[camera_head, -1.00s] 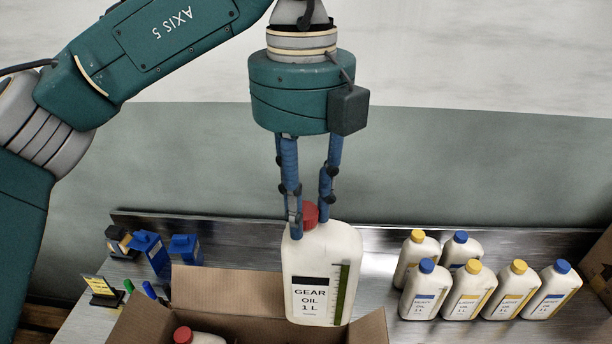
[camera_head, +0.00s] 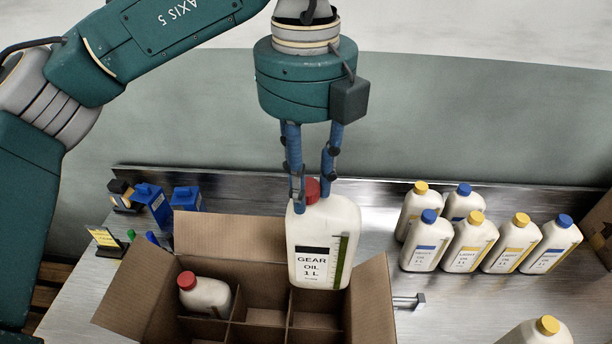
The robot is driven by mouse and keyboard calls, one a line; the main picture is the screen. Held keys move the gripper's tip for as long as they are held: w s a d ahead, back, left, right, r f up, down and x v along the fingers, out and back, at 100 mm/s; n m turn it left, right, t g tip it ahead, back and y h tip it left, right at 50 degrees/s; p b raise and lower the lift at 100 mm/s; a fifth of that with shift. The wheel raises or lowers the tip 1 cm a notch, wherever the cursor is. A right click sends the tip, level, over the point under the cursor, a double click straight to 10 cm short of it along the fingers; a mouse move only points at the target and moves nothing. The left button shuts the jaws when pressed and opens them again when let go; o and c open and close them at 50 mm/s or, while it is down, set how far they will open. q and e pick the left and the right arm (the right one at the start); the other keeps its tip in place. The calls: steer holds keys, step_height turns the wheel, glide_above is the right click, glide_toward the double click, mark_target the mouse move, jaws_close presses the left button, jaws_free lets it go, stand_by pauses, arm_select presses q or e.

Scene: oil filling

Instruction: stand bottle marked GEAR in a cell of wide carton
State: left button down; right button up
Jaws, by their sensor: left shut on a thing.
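The GEAR oil bottle (camera_head: 322,240) is white with a red cap and a black-banded label, and it hangs upright. My left gripper (camera_head: 312,200) is shut on its neck, just below the cap. The bottle is over the back right part of the wide carton (camera_head: 240,234), whose flaps are open and whose inside is split into cells by cardboard dividers. Another red-capped bottle (camera_head: 206,294) stands in a left cell of the carton. The cells in the middle and right that show look empty. The bottle hides part of the carton's back right edge. My right gripper is not in view.
Several white bottles with yellow or blue caps (camera_head: 468,244) stand on the metal table to the right. A yellow-capped bottle (camera_head: 540,331) is at the lower right edge. Blue containers (camera_head: 153,203) and a small yellow sign (camera_head: 104,238) are at the left. A metal handle-like piece (camera_head: 409,301) lies right of the carton.

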arm_select(q)
steer(key=shift+f, duration=0.2)
steer(key=shift+w+f+p, duration=0.1)
steer(key=shift+f+p, duration=0.15)
steer(key=shift+p, duration=0.1)
steer(key=shift+f, duration=0.6)
steer(key=shift+f+b, duration=0.45)
steer(key=shift+f, duration=0.65)
step_height(320, 180, down, 10)
steer(key=b, duration=0.4)
steer(key=shift+r, duration=0.1)
step_height(320, 180, down, 6)
steer(key=b, duration=0.6)
steer(key=shift+r, duration=0.25)
steer(key=shift+f+b, duration=0.65)
steer(key=shift+b, duration=0.35)
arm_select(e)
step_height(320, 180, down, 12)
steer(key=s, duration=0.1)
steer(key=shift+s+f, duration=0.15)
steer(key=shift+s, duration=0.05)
arm_select(q)
steer(key=shift+f, duration=0.15)
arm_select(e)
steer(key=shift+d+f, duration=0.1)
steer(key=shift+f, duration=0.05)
